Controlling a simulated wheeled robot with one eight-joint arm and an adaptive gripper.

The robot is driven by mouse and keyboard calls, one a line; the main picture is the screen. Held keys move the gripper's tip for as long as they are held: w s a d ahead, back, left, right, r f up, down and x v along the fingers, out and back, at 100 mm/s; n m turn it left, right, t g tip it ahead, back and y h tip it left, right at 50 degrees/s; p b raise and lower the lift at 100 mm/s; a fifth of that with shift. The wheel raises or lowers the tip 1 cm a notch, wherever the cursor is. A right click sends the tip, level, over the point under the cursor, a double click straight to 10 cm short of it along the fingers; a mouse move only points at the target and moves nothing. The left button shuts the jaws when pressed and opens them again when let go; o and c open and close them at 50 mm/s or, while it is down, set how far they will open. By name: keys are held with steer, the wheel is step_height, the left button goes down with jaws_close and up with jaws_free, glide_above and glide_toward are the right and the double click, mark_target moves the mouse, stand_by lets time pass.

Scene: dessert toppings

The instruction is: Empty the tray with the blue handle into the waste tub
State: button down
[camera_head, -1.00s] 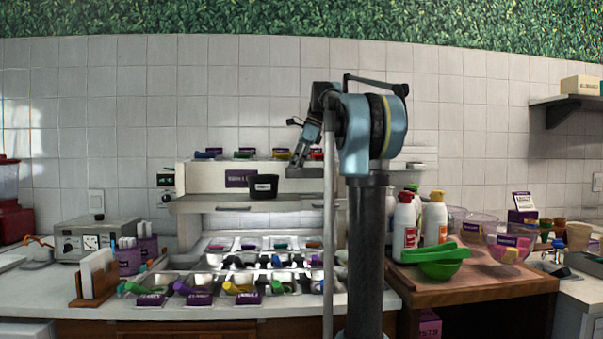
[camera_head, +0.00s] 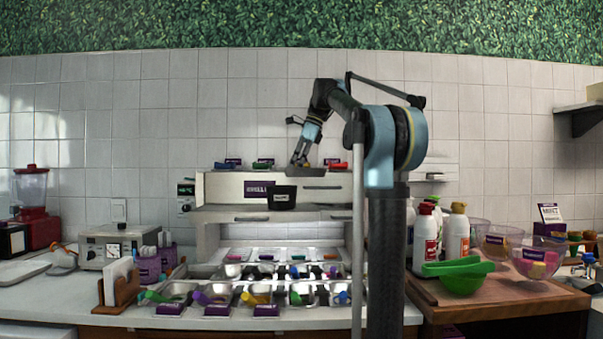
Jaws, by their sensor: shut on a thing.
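The waste tub (camera_head: 282,198) is a small black container with a white label, standing on the upper shelf. My gripper (camera_head: 301,160) is shut on a shallow grey tray (camera_head: 304,168), held above and slightly right of the tub. The held tray looks roughly level; its handle colour and contents cannot be made out. A blue handle (camera_head: 222,165) shows at the left on the top ledge, with green (camera_head: 262,164) and red (camera_head: 337,166) ones to its right. Another blue handle (camera_head: 342,297) shows at the right of the lower counter trays.
Metal trays (camera_head: 214,294) with coloured handles fill the counter below the shelf (camera_head: 225,213). A wooden stand (camera_head: 500,300) at the right carries bottles, a green bowl (camera_head: 461,276) and clear bowls. A red blender (camera_head: 33,205) stands far left.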

steer(key=s+a+r, duration=0.2)
steer(key=a+r, duration=0.3)
steer(key=a, duration=0.3)
stand_by(0.6)
steer(key=shift+a, duration=0.1)
steer(key=shift+s, duration=0.1)
